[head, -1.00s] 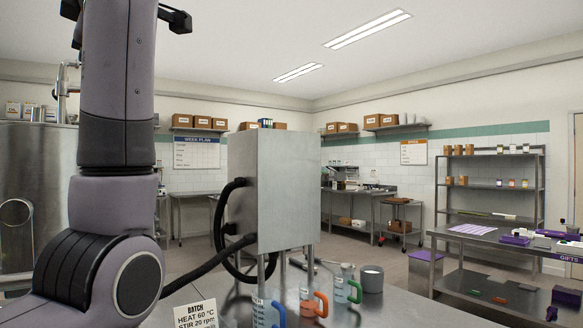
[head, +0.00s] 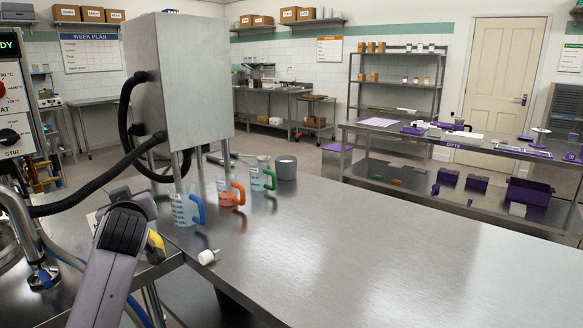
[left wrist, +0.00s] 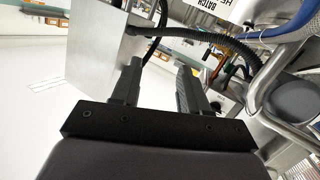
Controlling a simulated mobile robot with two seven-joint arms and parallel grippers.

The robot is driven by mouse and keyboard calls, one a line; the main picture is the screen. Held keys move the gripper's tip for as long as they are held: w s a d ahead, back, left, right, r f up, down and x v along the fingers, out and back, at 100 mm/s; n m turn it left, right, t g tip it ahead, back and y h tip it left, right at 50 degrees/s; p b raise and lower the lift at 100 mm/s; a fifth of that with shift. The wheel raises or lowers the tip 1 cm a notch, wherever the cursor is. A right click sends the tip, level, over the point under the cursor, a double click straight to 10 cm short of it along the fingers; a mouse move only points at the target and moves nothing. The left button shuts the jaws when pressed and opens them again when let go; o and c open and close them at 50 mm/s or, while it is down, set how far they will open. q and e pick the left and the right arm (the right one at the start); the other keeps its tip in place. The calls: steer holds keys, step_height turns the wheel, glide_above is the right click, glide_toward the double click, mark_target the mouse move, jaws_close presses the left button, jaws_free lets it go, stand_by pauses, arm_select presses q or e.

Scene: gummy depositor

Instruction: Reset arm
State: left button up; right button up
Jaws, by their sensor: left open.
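My left arm comes up from the lower left of the head view, over the left end of the steel table (head: 330,235). Its fingers cannot be made out clearly there. In the left wrist view my left gripper (left wrist: 157,65) shows two dark fingers spread apart with nothing between them. The camera view there is tilted, with a steel cabinet to the left of the fingers and a black hose behind them. My right gripper is in neither view.
The steel cabinet (head: 190,85) stands on legs, with black hoses (head: 95,190) on its left. Blue-handled (head: 184,208), orange-handled (head: 229,190) and green-handled (head: 259,175) jugs stand near it. A grey pot (head: 286,168) and small white piece (head: 208,256) are nearby. The table's right side is clear.

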arm_select(q)
steer(key=s+d+f+m+h, duration=0.2)
steer(key=s+f, duration=0.2)
steer(key=f, duration=0.5)
steer(key=s+d+f+m+g+h, duration=0.1)
steer(key=s+d+f+m+h, duration=0.2)
steer(key=f, duration=0.5)
steer(key=s+d+f+m, duration=0.2)
steer(key=s+f, duration=0.3)
steer(key=f, duration=0.4)
steer(key=s+d+f+m+g+h, duration=0.1)
steer(key=s+d+f+h, duration=0.1)
steer(key=s+f, duration=0.4)
steer(key=s+d+f+m+g+h, duration=0.1)
steer(key=s+f, duration=0.5)
steer(key=s, duration=1.1)
steer(key=d+m+h, duration=0.1)
steer(key=d, duration=0.1)
steer(key=shift+s+d+g, duration=0.2)
steer(key=shift+d+g, duration=0.15)
steer(key=shift+g, duration=0.05)
